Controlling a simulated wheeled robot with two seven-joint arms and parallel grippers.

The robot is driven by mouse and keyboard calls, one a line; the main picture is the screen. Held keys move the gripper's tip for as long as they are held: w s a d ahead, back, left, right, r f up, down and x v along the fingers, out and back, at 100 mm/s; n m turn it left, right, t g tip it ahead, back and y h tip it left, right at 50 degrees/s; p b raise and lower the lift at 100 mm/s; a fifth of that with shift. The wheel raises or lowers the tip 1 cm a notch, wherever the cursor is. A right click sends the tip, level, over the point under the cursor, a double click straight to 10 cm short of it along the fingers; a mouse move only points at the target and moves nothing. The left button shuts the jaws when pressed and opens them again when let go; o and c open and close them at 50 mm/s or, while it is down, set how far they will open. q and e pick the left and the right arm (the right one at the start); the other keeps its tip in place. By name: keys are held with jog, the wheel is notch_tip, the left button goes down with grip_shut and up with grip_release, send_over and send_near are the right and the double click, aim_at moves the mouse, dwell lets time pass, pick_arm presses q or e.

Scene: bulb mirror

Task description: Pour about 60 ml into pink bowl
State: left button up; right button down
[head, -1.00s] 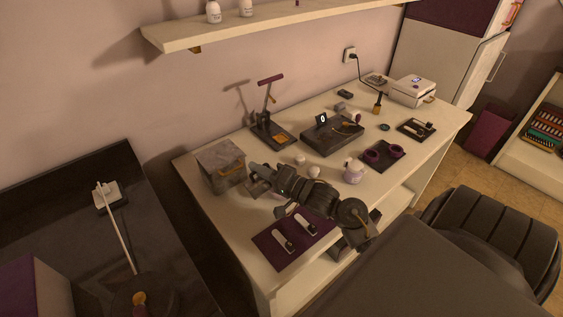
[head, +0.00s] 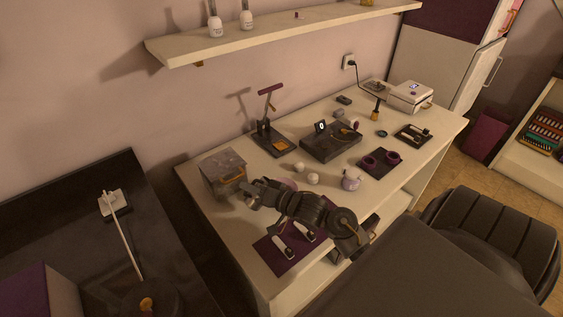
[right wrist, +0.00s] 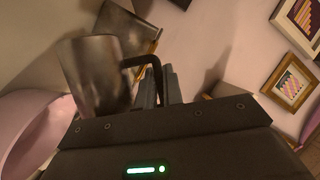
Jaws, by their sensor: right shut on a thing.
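A dark grey metal jug (right wrist: 95,75) with a black handle (right wrist: 146,62) is in the right wrist view. My right gripper (right wrist: 165,88) is shut on that handle. A pink bowl (right wrist: 22,125) is at the left of this view, close to the jug and cut off by the frame edge. In the head view my right gripper (head: 250,191) is over the desk beside the grey box. The pink bowl (head: 288,184) shows only partly behind my right arm. The jug's contents are hidden. My left gripper is not in view.
A grey box (head: 222,168) stands close by on the desk's left. Small white balls (head: 299,167) and a lilac pot (head: 351,179) are to the right. A purple mat (head: 268,255) with white tools lies in front. A black stand (head: 274,138) is behind.

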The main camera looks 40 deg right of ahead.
jog(key=shift+a+r+n+p, duration=0.1)
jog(key=shift+a+n+p, duration=0.15)
jog(key=shift+p, duration=0.25)
jog(key=shift+a+f+n+h, duration=0.15)
jog(key=shift+f+n+h, duration=0.05)
jog(key=shift+n+h, duration=0.15)
jog(key=shift+f, duration=0.1)
jog(key=shift+w, duration=0.1)
jog(key=shift+a+g+p, duration=0.1)
jog(key=shift+g+p, duration=0.2)
jog(key=shift+p, duration=0.05)
dwell(0.9)
